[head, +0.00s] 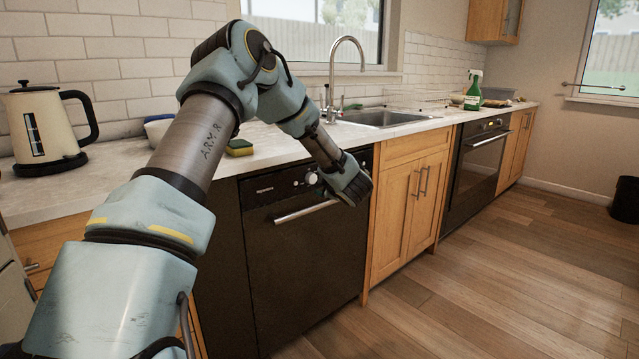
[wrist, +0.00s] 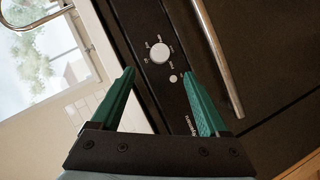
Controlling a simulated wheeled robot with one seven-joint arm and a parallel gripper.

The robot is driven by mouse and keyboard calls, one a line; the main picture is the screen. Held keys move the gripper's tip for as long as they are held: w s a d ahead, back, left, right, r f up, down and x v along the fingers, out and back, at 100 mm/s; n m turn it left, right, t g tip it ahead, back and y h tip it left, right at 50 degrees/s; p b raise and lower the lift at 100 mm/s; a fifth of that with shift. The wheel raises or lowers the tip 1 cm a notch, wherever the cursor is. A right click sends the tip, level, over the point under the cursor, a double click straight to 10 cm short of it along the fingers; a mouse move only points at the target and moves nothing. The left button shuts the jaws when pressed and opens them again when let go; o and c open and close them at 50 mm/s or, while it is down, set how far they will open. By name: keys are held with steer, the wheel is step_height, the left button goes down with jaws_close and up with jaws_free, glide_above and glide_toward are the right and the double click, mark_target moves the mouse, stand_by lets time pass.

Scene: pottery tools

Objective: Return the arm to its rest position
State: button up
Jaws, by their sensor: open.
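My arm reaches from the lower left of the head view over the counter and bends down in front of the dishwasher. My gripper (wrist: 160,95) is open in the wrist view, with two green fingers apart and nothing between them. Behind the fingers is the black dishwasher (wrist: 262,85) with a round white knob (wrist: 160,53) and a metal handle (wrist: 218,58). In the head view the gripper end (head: 352,188) hangs at the dishwasher's upper right, and its fingers cannot be made out there. Whether it touches the dishwasher front cannot be told.
The white counter (head: 225,167) holds a kettle (head: 42,125), a yellow-green sponge (head: 239,147), a sink (head: 385,118) with a tall tap (head: 334,75), and a green spray bottle (head: 473,92). Wooden cabinets (head: 410,205) and an oven (head: 478,165) stand to the right.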

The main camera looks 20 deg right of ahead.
steer(key=shift+s+r, duration=0.1)
steer(key=shift+s, duration=0.25)
steer(key=s+a+r+m+g+h+p, duration=0.4)
steer(key=s+a+r+m+p, duration=0.2)
steer(key=a+r+m, duration=0.25)
steer(key=s+a+r+m+g+y+p, duration=0.1)
steer(key=s+a+m+g+y+p, duration=0.2)
steer(key=s+a+g, duration=0.6)
steer(key=s+a+m+p, duration=0.2)
steer(key=s+a+m, duration=0.1)
steer(key=s+a, duration=1.1)
steer(key=shift+s+a+r+p, duration=0.2)
steer(key=shift+s+p, duration=0.2)
steer(key=shift+s, duration=1.25)
